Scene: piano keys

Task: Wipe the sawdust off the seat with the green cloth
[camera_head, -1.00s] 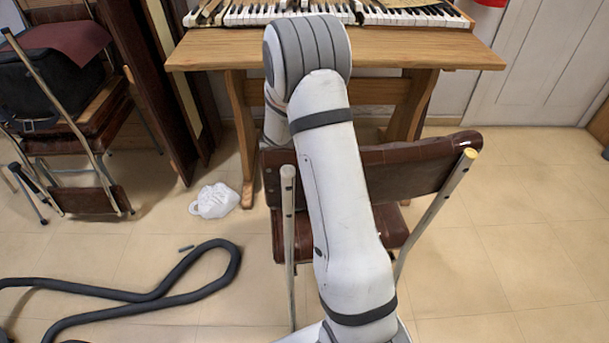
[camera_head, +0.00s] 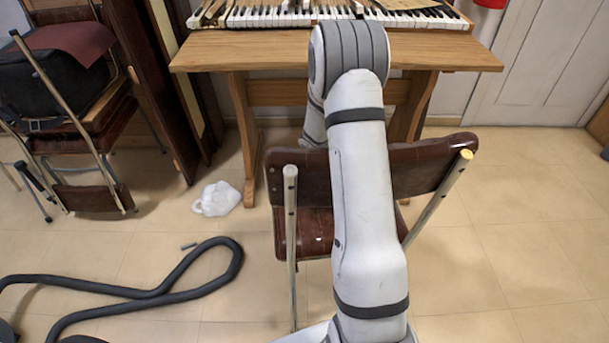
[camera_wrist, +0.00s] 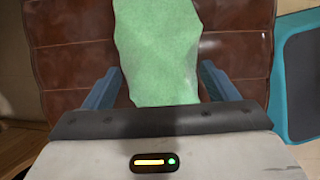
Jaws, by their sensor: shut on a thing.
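The brown chair's seat (camera_head: 301,235) shows in part below its backrest in the head view, left of my arm. A tiny pale speck lies on it; I cannot tell whether it is sawdust. In the wrist view the brown padded seat (camera_wrist: 70,55) fills the background, with no clear sawdust on it. My gripper (camera_wrist: 161,70) is over the seat, with its blue fingers on either side of the green cloth (camera_wrist: 160,50). It is shut on the cloth, which extends beyond the fingertips. In the head view my arm hides the gripper, the cloth and the rest of the seat.
The chair's backrest (camera_head: 425,165) and metal posts stand on the near side. A wooden table (camera_head: 240,50) with a keyboard is behind the chair. A black hose (camera_head: 150,297) and a white bag (camera_head: 217,199) lie on the left floor. A teal-rimmed dark object (camera_wrist: 300,85) is right of the seat.

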